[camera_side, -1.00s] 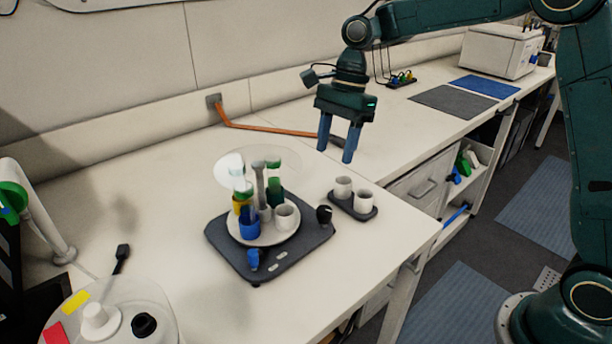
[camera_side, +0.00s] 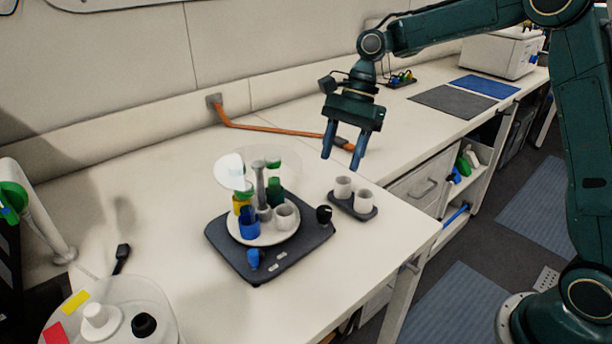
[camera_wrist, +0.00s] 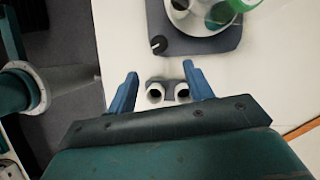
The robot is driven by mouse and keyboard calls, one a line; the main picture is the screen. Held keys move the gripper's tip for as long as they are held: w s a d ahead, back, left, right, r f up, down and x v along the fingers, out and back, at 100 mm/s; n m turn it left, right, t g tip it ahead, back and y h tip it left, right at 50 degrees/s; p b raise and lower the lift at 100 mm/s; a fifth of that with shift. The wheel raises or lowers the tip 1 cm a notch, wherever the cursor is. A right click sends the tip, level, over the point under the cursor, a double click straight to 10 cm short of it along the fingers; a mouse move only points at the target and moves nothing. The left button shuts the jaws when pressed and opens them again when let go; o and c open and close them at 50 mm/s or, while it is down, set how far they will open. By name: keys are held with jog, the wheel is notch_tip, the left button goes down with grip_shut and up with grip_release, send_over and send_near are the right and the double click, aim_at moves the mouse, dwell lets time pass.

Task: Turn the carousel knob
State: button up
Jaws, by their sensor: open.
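The carousel (camera_side: 262,236) is a round white plate with a clear disc above it, standing on a dark square base (camera_side: 225,245). It holds a white cup and several coloured containers, among them blue, yellow and green. A black knob (camera_side: 324,214) with a light mark is at the base's right corner; it also shows in the wrist view (camera_wrist: 158,44). A blue knob-like piece (camera_side: 254,259) is at the front edge. My gripper (camera_side: 341,162) is open and empty, above the table and behind the knob. In the wrist view its fingers (camera_wrist: 160,70) point toward the knob, apart from it.
Two white cups (camera_side: 343,187) stand in a dark holder (camera_side: 354,208) right of the base, close below my fingers. A clear round container (camera_side: 140,290) is at front left. Table front right is clear.

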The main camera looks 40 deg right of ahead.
aim_at(326, 208)
jog(key=x, duration=1.2)
jog(key=shift+d, duration=0.1)
jog(key=c, duration=1)
